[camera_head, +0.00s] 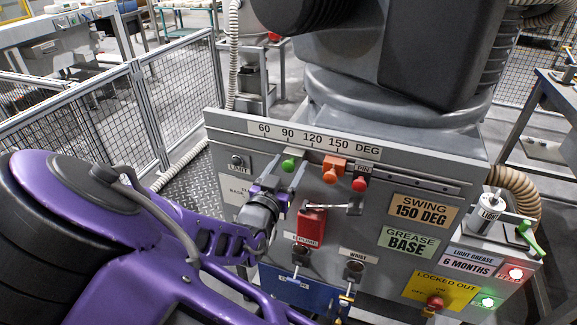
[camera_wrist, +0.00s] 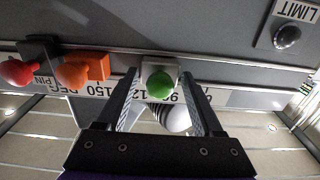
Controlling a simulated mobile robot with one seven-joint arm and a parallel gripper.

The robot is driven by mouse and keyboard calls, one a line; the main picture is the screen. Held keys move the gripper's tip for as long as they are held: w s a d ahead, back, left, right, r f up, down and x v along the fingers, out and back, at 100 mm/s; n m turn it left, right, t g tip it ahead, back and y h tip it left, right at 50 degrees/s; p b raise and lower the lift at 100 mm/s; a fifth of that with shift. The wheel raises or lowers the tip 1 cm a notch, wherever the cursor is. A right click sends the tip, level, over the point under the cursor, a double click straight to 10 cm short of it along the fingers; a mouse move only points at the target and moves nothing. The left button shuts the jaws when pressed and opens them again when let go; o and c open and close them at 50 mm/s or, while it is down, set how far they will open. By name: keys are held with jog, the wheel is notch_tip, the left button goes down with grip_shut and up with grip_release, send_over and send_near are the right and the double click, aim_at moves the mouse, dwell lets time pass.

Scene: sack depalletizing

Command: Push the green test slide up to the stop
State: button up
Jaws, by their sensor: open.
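The green test slide (camera_head: 289,165) has a round green knob and sits on the panel's rail below the 90 mark of the degree scale (camera_head: 312,138). The orange stop (camera_head: 334,170) is to its right near the 150 mark, with a clear gap between them. My gripper (camera_head: 286,177) is open at the slide, pointing at the panel. In the wrist view my two fingers (camera_wrist: 157,82) stand on either side of the green knob (camera_wrist: 160,85), with a small gap visible on each side. There the orange stop (camera_wrist: 85,71) lies to the left, outside the fingers.
A red pin knob (camera_head: 360,184) sits just right of the stop. Below are a red padlock-like block (camera_head: 310,228) and a metal latch (camera_head: 344,208). A LIMIT button (camera_head: 237,162) is at the panel's left. The rail right of the red knob is clear.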

jog(key=p+v, duration=0.1)
jog(key=v, duration=1.6)
jog(key=shift+s+p, duration=0.2)
jog(key=shift+p, duration=0.2)
jog(key=x, duration=0.7)
jog(key=b+x, duration=0.1)
jog(key=x, duration=0.7)
jog(key=shift+w+r, duration=0.1)
jog(key=shift+r, duration=0.1)
